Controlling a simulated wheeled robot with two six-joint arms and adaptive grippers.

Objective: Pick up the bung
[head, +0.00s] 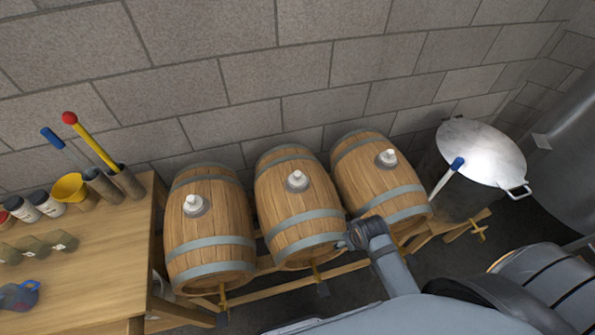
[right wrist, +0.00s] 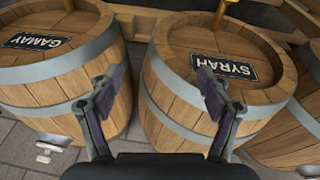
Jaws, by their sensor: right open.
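Three white bungs sit on top of the wooden barrels in the head view: a left one (head: 194,203), a middle one (head: 297,180) and a right one (head: 387,158). Each is on a round dark patch. My right gripper (right wrist: 158,82) is open and empty, its two fingers spread before the barrel heads marked GAMAY and SYRAH. In the head view its dark end (head: 350,240) is near the front of the middle barrel, below and apart from the bungs. A small white piece (right wrist: 45,150), possibly a bung, shows at the wrist view's lower left. My left gripper is not in view.
The left barrel (head: 210,240), middle barrel (head: 294,217) and right barrel (head: 370,180) lie on a wooden rack by a block wall. A table (head: 90,270) with funnel, jars and tools stands left. A lidded metal vat (head: 482,150) stands right. Brass taps stick out in front.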

